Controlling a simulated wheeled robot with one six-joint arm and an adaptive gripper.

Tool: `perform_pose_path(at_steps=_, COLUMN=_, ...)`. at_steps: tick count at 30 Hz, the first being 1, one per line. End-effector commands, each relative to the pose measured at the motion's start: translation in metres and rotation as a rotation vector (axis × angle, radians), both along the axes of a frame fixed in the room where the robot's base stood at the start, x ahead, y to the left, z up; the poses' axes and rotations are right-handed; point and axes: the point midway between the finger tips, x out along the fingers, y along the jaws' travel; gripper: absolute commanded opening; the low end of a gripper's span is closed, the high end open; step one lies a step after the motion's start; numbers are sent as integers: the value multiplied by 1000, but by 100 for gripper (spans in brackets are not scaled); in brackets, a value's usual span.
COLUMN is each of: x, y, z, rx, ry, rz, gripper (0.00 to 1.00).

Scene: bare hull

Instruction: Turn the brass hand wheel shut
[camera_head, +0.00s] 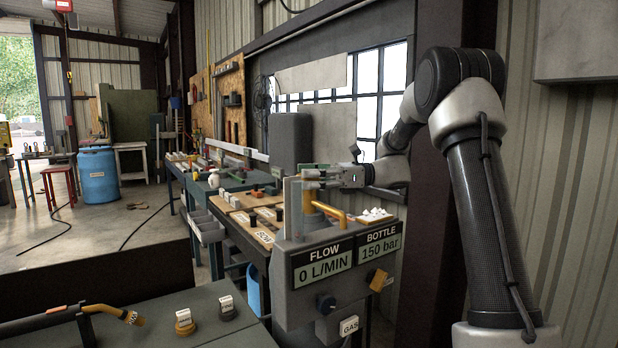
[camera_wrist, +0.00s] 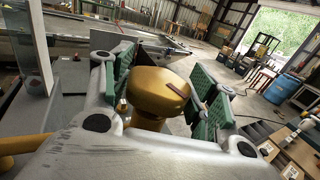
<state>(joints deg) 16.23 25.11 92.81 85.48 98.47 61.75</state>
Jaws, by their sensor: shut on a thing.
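The brass hand wheel (camera_wrist: 157,92) is a rounded brass knob on a thick brass stem in the wrist view. It has a dark mark on its right side. My gripper (camera_wrist: 160,85) is shut on it, with one green-padded finger at each side. In the head view my gripper (camera_head: 312,178) reaches in from the right, at the top of an upright brass post (camera_head: 308,196) on the grey gas panel (camera_head: 300,308). The wheel is largely hidden by my fingers there. The panel's displays read FLOW 0 L/MIN (camera_head: 323,268) and BOTTLE 150 bar (camera_head: 380,249).
A grey upright plate (camera_head: 292,208) stands close on the left. A brass lever (camera_head: 378,280) and dark knob (camera_head: 326,303) sit on the panel front. A cluttered workbench (camera_head: 232,213) runs behind; open floor lies left.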

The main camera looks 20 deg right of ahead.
Motion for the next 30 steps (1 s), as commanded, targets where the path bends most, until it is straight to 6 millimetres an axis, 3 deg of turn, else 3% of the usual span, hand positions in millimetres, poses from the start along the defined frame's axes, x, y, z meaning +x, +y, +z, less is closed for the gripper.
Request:
perform_pose_path(at_steps=11, x=-1, y=0, z=1, rx=-1, ry=-1, rz=-119, gripper=35)
perform_pose_path(at_steps=30, x=-2, y=1, z=0, rx=0, ry=1, rz=-697, gripper=35)
